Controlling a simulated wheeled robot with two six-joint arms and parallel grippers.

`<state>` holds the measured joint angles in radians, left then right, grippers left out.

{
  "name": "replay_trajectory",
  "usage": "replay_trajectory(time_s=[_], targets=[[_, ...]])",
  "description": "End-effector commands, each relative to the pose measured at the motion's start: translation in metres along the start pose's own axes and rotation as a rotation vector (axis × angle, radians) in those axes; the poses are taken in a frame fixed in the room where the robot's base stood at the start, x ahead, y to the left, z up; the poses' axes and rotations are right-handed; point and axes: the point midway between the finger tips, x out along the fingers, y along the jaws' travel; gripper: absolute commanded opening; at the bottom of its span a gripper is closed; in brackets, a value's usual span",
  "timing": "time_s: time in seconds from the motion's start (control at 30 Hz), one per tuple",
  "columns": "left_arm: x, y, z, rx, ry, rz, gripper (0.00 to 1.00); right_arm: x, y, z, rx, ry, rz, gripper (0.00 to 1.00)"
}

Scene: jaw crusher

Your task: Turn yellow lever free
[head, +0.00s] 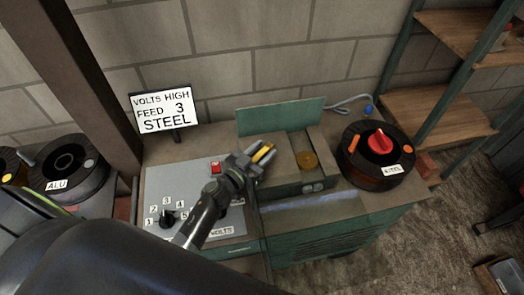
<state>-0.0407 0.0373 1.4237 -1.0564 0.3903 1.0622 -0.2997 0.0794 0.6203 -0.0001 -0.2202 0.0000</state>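The yellow lever (263,154) stands on the machine by the right edge of the grey control panel (165,185). My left gripper (261,155) reaches in from the lower left, with its fingers around the lever. The yellow shows between the fingertips. Whether the fingers press on it is not clear. The gripper hides the lever's base. My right gripper is not in view.
The panel has a black knob (167,219) with numbers and a red button (215,168). A sign (164,110) reads "VOLTS HIGH FEED 3 STEEL". A dark spool with a red knob (380,143) stands farther right.

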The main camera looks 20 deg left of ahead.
Motion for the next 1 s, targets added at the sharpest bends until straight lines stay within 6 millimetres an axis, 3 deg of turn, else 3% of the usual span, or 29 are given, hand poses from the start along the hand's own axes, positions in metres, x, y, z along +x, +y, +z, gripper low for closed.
replay_trajectory(time_s=[0.27,0.7,1.0], targets=[[0.000,0.000,-0.005,0.001,0.000,0.000,0.40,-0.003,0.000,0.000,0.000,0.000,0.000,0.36],[0.000,0.000,-0.072,0.001,0.001,0.000,0.40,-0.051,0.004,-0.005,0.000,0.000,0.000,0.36],[0.000,0.000,-0.098,0.000,0.000,0.000,0.40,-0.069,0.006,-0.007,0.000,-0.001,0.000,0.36]])
